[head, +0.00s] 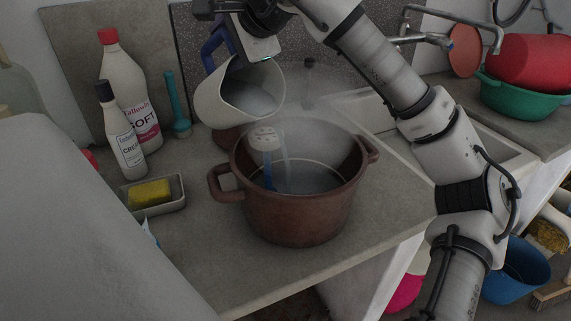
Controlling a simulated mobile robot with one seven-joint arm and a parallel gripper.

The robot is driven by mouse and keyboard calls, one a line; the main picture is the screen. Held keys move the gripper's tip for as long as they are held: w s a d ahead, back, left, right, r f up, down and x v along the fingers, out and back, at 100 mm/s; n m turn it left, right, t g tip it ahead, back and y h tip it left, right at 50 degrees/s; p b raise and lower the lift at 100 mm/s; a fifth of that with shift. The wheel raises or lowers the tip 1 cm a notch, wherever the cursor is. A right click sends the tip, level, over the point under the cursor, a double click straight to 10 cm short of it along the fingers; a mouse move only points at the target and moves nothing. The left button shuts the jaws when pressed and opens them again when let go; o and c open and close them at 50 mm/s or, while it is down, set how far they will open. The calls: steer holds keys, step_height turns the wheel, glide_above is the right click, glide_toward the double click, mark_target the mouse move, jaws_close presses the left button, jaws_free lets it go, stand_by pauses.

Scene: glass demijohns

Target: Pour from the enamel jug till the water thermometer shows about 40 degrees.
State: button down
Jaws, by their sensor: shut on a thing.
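My gripper (236,42) is shut on the blue handle of the white enamel jug (218,100). The jug is tilted with its mouth toward the lower right, above the left rim of a brown two-handled pot (295,218). Greyish water shows inside the jug. A pale streak beside the thermometer, running down into the pot, looks like falling water. The water thermometer (265,139) has a white head and a blue lower part and stands in the pot near its left side. Its reading is too small to tell. Water shows in the pot, with a pale haze above it.
A sponge dish (167,208) with a yellow sponge (149,193), two white bottles (127,85) (121,135) and a teal brush-like tool (177,105) stand left of the pot. A sink (385,112) and tap (430,40) lie right, beyond my arm. The counter's front edge is close to the pot.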

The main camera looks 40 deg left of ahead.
steer(key=shift+d+r+y+b, duration=0.15)
steer(key=shift+d+y+b, duration=0.15)
steer(key=shift+b, duration=0.2)
stand_by(0.5)
